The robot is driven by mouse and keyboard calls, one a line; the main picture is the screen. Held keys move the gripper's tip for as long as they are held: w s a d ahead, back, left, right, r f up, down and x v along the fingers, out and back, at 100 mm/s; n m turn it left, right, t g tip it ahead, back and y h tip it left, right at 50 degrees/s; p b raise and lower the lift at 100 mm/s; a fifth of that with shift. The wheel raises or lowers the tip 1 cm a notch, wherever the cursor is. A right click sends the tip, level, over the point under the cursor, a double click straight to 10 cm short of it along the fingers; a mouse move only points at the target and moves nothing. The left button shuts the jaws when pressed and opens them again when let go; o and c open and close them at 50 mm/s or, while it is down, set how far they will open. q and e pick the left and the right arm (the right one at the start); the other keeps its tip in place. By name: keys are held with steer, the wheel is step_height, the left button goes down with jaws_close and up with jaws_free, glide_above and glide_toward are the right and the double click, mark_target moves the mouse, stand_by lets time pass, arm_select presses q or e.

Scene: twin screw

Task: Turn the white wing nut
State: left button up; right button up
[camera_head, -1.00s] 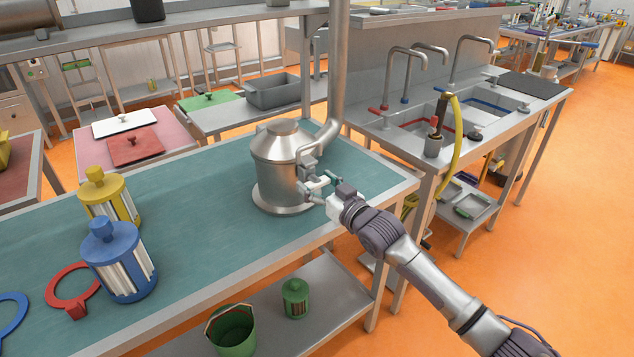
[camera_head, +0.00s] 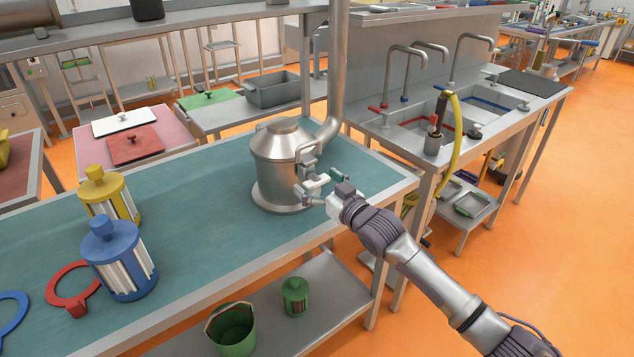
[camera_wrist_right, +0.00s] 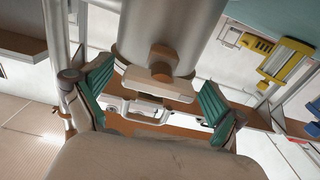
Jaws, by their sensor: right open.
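The white wing nut (camera_head: 317,184) is on the near side of the metal vessel (camera_head: 280,165), which stands on the green-topped table. It also shows as a pale bar (camera_wrist_right: 155,84) in the right wrist view, in front of a brown block on the vessel. My right gripper (camera_head: 322,188) is open, with its fingers apart on either side of the wing nut. In the right wrist view, gaps show between both green finger pads and the bar, so neither pad appears to touch it. My left gripper is not in view.
A metal pipe (camera_head: 338,70) rises behind the vessel. A green bucket (camera_head: 232,330) is on the lower shelf.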

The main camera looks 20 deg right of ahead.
steer(key=v, duration=1.2)
